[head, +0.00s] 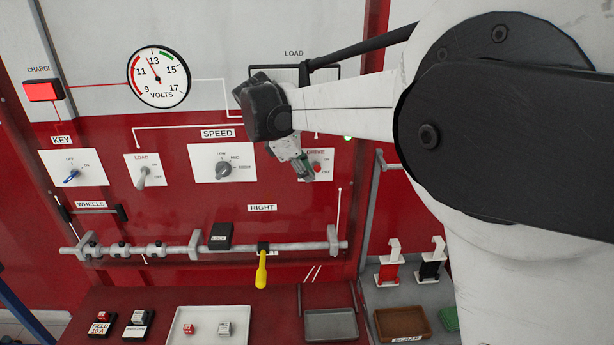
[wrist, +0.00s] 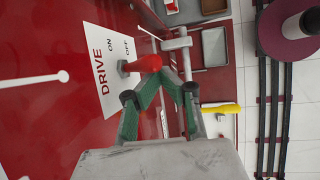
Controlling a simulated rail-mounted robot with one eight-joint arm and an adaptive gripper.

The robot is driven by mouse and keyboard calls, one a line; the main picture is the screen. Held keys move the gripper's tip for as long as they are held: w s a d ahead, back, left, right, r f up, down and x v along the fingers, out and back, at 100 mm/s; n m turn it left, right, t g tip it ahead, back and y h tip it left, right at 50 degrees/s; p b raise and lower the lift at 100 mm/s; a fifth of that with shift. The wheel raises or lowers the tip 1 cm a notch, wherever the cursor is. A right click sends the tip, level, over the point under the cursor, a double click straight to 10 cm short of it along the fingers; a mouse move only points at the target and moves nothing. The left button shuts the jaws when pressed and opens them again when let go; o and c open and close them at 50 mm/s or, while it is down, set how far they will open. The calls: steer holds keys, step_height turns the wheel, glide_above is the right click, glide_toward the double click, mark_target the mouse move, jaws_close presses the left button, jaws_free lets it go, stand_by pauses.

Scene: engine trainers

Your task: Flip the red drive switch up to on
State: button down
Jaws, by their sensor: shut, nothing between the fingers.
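The red drive switch (wrist: 147,64) stands out from its white DRIVE plate (wrist: 92,60), which is marked ON and OFF. In the wrist view its red tip points right, toward the OFF side; its exact tilt is hard to judge. In the head view the red switch (head: 317,168) shows beside my fingers, which hide part of the plate. My gripper (wrist: 160,78) is shut and empty, its green-padded fingertips close to the red tip. I cannot tell whether they touch it. The gripper (head: 307,174) also shows in the head view.
The speed knob (head: 223,169) and load switch (head: 142,177) lie to the left. Below runs a grey rail (head: 160,250) with a yellow handle (head: 261,270). Trays (head: 331,325) and red and black clips (head: 389,267) stand lower down.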

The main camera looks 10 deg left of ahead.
steer(key=shift+r, duration=0.2)
steer(key=shift+a+r+p, duration=0.1)
steer(key=shift+r+p, duration=0.2)
steer(key=shift+r, duration=0.3)
steer(key=v, duration=1.2)
